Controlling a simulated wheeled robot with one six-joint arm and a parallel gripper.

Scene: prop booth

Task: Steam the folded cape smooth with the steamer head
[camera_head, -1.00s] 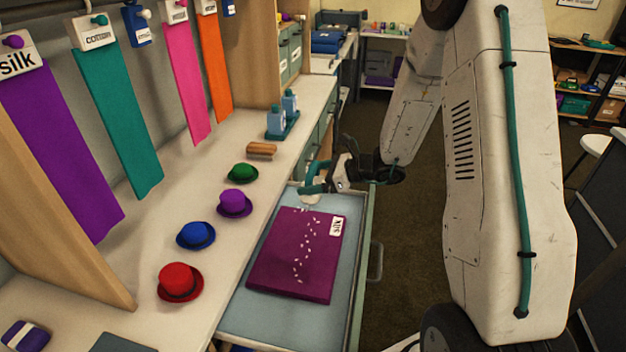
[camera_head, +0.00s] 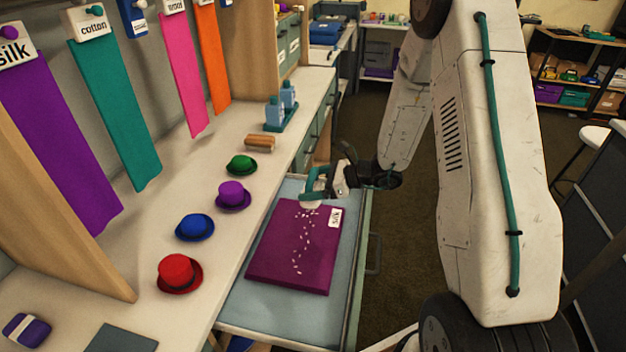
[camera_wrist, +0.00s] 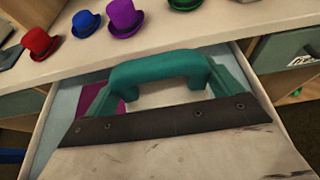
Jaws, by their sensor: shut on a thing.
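The folded purple cape (camera_head: 293,250) lies flat in an open drawer (camera_head: 245,305), with a white "silk" label at its upper right corner. A line of small pale marks runs down its middle. My gripper (camera_head: 333,187) is shut on the teal handle of the steamer head (camera_head: 315,190), at the far edge of the cape. Whether the steamer's pale underside touches the cloth, I cannot tell. In the wrist view the steamer handle (camera_wrist: 160,72) fills the middle and hides most of the cape (camera_wrist: 112,104).
On the counter left of the drawer stand a red hat (camera_head: 178,272), a blue hat (camera_head: 195,227), a purple hat (camera_head: 233,195) and a green hat (camera_head: 241,165). A wooden brush (camera_head: 260,143) and blue bottles (camera_head: 280,110) are farther back. Cloth strips hang at left.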

